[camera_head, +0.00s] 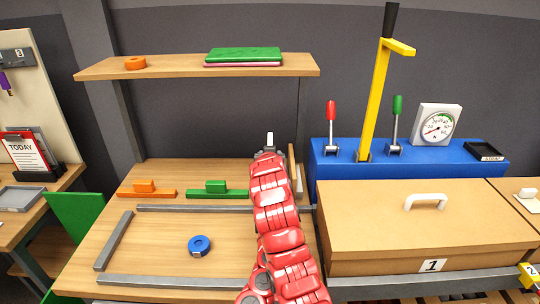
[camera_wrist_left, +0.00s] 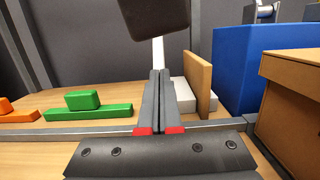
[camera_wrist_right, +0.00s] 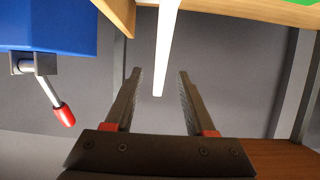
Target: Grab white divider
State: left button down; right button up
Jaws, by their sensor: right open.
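A narrow white divider (camera_wrist_left: 158,52) stands upright in the left wrist view. My left gripper (camera_wrist_left: 160,72) is closed around its lower part, with the fingers almost together. A dark block hides the divider's top there. In the right wrist view, which is upside down, the divider (camera_wrist_right: 167,45) runs between the separated fingers of my right gripper (camera_wrist_right: 160,73), which is open. In the head view the divider's white tip (camera_head: 270,138) shows just above a dark gripper end. The red arm hides the rest, and I cannot tell the two grippers apart there.
A wooden upright board (camera_wrist_left: 198,83) with white blocks (camera_wrist_left: 208,101) stands right of the left gripper. The blue console (camera_head: 410,158) and box 1 (camera_head: 370,245) are on the right. Green blocks (camera_head: 217,193) and blue tape (camera_head: 199,246) lie left. A shelf (camera_head: 170,70) hangs above.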

pick_arm(q)
jog(key=shift+a+f, duration=0.15)
jog(key=shift+f, duration=0.35)
pick_arm(e)
jog(key=x, duration=0.7)
jog(key=shift+w+f, duration=0.15)
jog(key=shift+f, duration=0.05)
grip_shut()
pick_arm(q)
jog(key=shift+w+r, duration=0.1)
jog(key=shift+r, duration=0.35)
jog(key=shift+w+r, duration=0.15)
jog(key=shift+r, duration=0.1)
pick_arm(e)
jog(key=shift+w+f, duration=0.2)
jog(key=shift+f, duration=0.05)
